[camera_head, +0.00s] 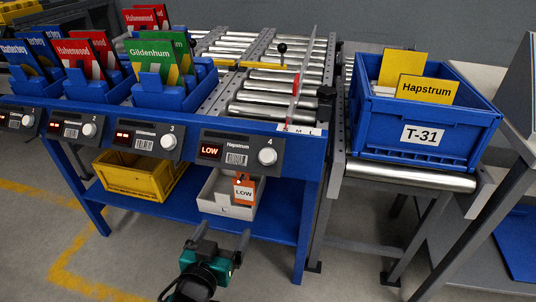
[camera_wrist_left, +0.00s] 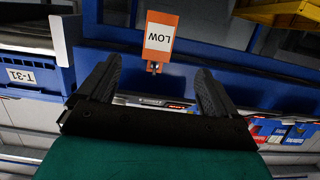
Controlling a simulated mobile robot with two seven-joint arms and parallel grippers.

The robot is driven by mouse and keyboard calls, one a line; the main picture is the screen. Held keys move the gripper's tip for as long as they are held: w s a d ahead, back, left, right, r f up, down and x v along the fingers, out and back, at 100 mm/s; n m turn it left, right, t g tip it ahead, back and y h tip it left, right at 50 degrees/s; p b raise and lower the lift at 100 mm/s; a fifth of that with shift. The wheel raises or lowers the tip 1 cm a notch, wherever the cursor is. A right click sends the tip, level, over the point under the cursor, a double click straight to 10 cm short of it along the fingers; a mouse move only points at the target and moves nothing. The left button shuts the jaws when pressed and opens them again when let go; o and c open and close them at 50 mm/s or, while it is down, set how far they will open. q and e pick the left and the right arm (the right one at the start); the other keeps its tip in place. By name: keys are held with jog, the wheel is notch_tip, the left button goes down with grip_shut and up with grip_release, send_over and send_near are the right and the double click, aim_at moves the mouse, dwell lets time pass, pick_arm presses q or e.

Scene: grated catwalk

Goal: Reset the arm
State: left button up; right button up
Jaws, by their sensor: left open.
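My left gripper (camera_head: 221,241) is at the bottom middle of the head view, in front of the blue workbench and below its top. Its two dark fingers are spread apart with nothing between them. In the left wrist view the open fingers (camera_wrist_left: 155,85) point at an orange and white LOW tag (camera_wrist_left: 160,38), which stands beyond the fingertips and apart from them. In the head view the LOW tag (camera_head: 243,191) hangs at a white bin (camera_head: 215,197) on the lower shelf. My right gripper is not in view.
A blue tote T-31 (camera_head: 376,142) holding yellow Hapstrum cards stands on rollers (camera_head: 410,176) at right. Blue holders with cards (camera_head: 160,93) line the bench top above label units (camera_head: 239,150). A yellow bin (camera_head: 125,186) sits on the lower shelf (camera_head: 277,222). Floor in front is clear.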

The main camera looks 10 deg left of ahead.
pick_arm(q)
jog(key=s+d+f+m+g+h, duration=0.25)
jog(key=s+f+g, duration=0.25)
jog(key=s, duration=0.6)
notch_tip(320, 180, up, 12)
jog(key=a+y+p, duration=0.1)
jog(key=a+p, duration=0.1)
jog(key=p, duration=1.3)
jog(key=shift+s+a+f, duration=0.25)
jog(key=shift+s+a, duration=0.05)
jog(key=shift+s, duration=0.05)
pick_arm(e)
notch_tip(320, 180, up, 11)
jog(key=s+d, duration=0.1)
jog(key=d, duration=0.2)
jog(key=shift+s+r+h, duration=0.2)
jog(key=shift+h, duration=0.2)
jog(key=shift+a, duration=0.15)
